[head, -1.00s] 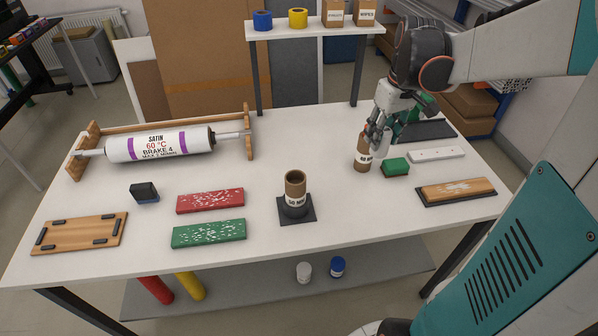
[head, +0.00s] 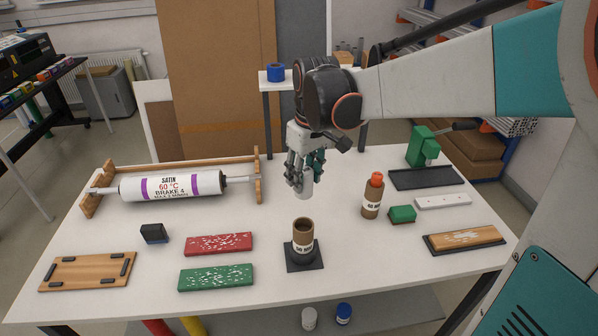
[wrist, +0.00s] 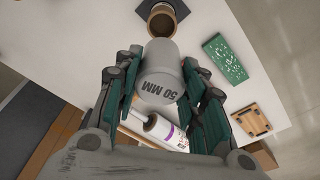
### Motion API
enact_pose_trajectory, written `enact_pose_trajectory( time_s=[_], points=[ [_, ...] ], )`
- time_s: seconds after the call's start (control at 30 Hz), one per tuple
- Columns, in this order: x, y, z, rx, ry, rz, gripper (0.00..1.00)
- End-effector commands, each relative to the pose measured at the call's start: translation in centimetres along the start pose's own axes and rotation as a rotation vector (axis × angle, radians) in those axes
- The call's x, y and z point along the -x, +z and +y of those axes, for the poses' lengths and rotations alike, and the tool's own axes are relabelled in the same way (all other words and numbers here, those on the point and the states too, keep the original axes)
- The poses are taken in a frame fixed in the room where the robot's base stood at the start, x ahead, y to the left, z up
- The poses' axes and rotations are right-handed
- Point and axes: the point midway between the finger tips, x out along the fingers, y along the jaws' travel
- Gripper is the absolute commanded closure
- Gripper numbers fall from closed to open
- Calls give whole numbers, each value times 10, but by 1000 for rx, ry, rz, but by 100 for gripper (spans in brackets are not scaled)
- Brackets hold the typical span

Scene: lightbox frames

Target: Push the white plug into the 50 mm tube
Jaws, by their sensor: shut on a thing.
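My gripper (head: 303,178) is shut on the white plug (head: 305,186), which points down over the table. In the wrist view the plug (wrist: 161,72) sits between both fingers, with "50 MM" printed on it. The open brown cardboard tube (head: 303,232) stands upright on a black base (head: 304,262), its label partly readable. The plug is above and just behind the tube's mouth, apart from it. The tube also shows in the wrist view (wrist: 162,24) beyond the plug's far end.
Red (head: 218,244) and green (head: 215,277) speckled blocks lie left of the base. A labelled roller (head: 172,185) lies in a wooden rack behind. The table between is clear.

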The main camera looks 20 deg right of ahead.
Motion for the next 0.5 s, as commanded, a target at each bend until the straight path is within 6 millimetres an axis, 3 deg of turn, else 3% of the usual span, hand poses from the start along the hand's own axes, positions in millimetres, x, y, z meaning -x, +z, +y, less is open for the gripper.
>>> enact_pose_trajectory(
  time_s=[0.03, 0.3, 0.5],
  points=[
    [-16, 2, 0, 0, 0, 0, 87],
    [-79, 9, 1, -1, 0, 0, 87],
    [-103, 12, 1, -1, 0, 0, 87]
  ],
)
